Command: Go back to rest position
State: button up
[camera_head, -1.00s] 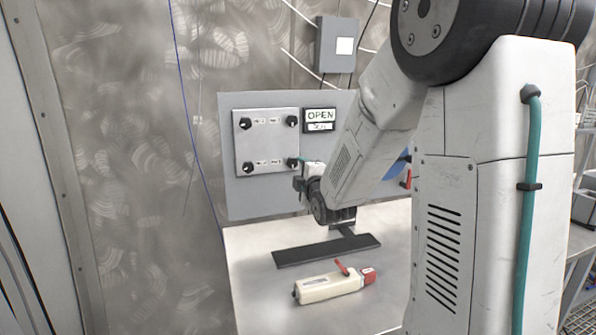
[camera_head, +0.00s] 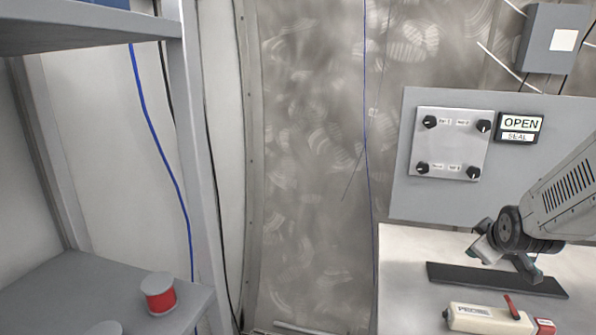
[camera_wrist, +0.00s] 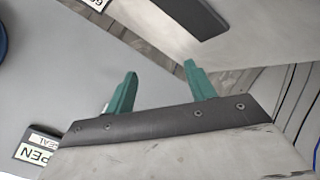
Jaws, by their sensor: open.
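My gripper (camera_head: 507,259) is at the right of the head view, low over the white table and close to a flat dark bar (camera_head: 490,279). In the wrist view its two green fingers (camera_wrist: 155,88) stand apart with nothing between them. The dark bar lies on the table beyond the fingers in the wrist view (camera_wrist: 185,12). A grey panel (camera_head: 398,200) stands behind the table. It carries a plate with several black knobs (camera_head: 451,144) and an OPEN/SEAL sign (camera_head: 519,128).
A cream tool (camera_head: 480,318) with a red lever lies at the table's front. At left, a grey shelf (camera_head: 100,290) holds a red spool (camera_head: 158,294). A metal wall (camera_head: 310,180) stands between shelf and table. A grey box (camera_head: 553,38) hangs above the panel.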

jog(key=s+a+r+m+g+y, duration=0.1)
jog(key=s+a, duration=0.4)
jog(key=s, duration=0.5)
jog(key=s+a+r+m+g+y, duration=0.1)
jog(key=s+a+r+m+g, duration=0.2)
jog(key=s+a, duration=0.3)
jog(key=s+a+r+m+g+y, duration=0.1)
jog(key=s+a, duration=0.5)
jog(key=s, duration=0.8)
notch_tip(320, 180, up, 3)
jog(key=m+g, duration=0.1)
jog(key=g, duration=0.2)
jog(key=shift+a+f, duration=0.2)
